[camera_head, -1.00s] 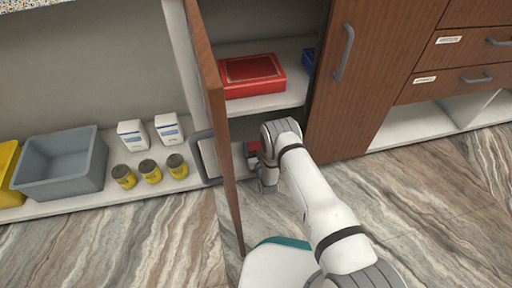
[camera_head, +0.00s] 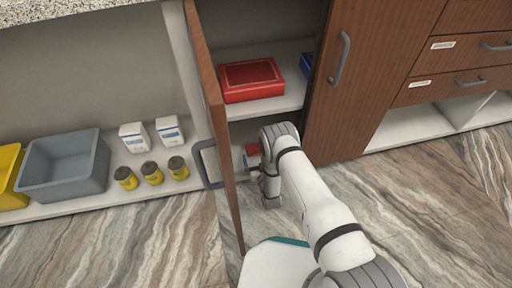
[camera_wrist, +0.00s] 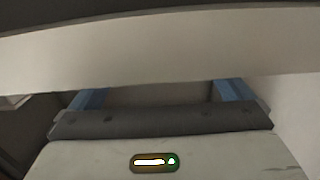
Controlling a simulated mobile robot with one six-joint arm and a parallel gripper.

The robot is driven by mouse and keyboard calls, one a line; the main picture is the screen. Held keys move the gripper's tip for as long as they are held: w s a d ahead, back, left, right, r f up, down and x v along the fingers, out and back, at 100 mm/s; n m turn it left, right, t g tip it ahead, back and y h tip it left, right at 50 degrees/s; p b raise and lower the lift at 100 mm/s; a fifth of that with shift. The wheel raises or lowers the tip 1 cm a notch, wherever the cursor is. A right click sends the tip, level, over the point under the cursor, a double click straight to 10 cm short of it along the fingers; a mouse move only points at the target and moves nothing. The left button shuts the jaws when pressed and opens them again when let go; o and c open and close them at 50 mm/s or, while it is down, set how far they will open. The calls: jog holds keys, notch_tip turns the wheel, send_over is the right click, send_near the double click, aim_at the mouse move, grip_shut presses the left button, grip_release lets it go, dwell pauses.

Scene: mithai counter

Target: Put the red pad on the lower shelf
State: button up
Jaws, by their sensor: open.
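A small red object (camera_head: 253,149), likely the red pad, shows in the head view on the lower level of the open cabinet, just beyond my wrist and partly hidden by it. My gripper (camera_wrist: 160,94) is open in the wrist view, with its blue fingers wide apart and no object visible between them. In the head view my gripper is low at the cabinet opening, mostly hidden by my own arm. The lower shelf (camera_head: 238,172) is largely covered by my arm and the door. I cannot tell whether the gripper touches the red object.
The shelf edge above (camera_wrist: 160,50) crosses the wrist view close over my gripper. A large red box (camera_head: 250,80) and a blue item (camera_head: 307,64) sit on the upper shelf. The open door (camera_head: 220,130) stands left of my arm. A grey bin (camera_head: 65,170) stands further left.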

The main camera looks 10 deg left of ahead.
jog(key=p+v, duration=0.2)
jog(key=v, duration=0.4)
jog(key=shift+s, duration=0.25)
